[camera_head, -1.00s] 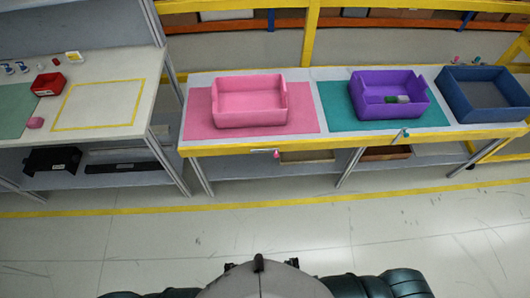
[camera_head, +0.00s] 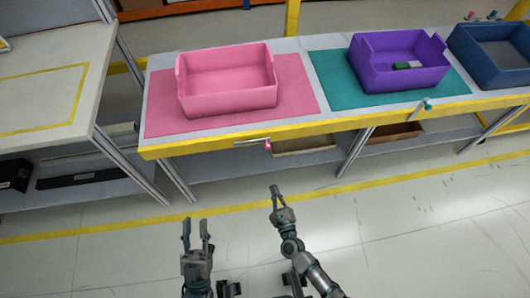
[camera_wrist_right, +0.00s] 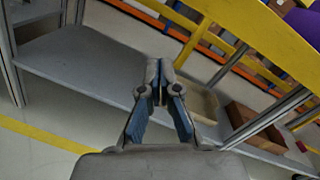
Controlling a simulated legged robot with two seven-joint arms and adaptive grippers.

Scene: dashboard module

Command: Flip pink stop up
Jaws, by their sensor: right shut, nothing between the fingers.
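The pink stop (camera_head: 267,146) is a small pink piece at the end of a thin metal rod on the yellow front edge of the table, below the pink bin (camera_head: 228,101). It hangs slightly below that edge. My right gripper (camera_head: 276,191) is shut and empty, in front of the table and below the stop, apart from it. In the right wrist view its fingers (camera_wrist_right: 160,82) meet at the tips, and I do not see the stop there. My left gripper (camera_head: 196,229) is open and empty, lower and further left, over the floor.
The pink bin stands on a pink mat (camera_head: 300,100). A purple bin (camera_head: 372,78) holding a green item stands on a teal mat (camera_head: 333,95). A teal stop (camera_head: 427,104) is on the edge further right. A lower shelf (camera_wrist_right: 85,58) runs under the table.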

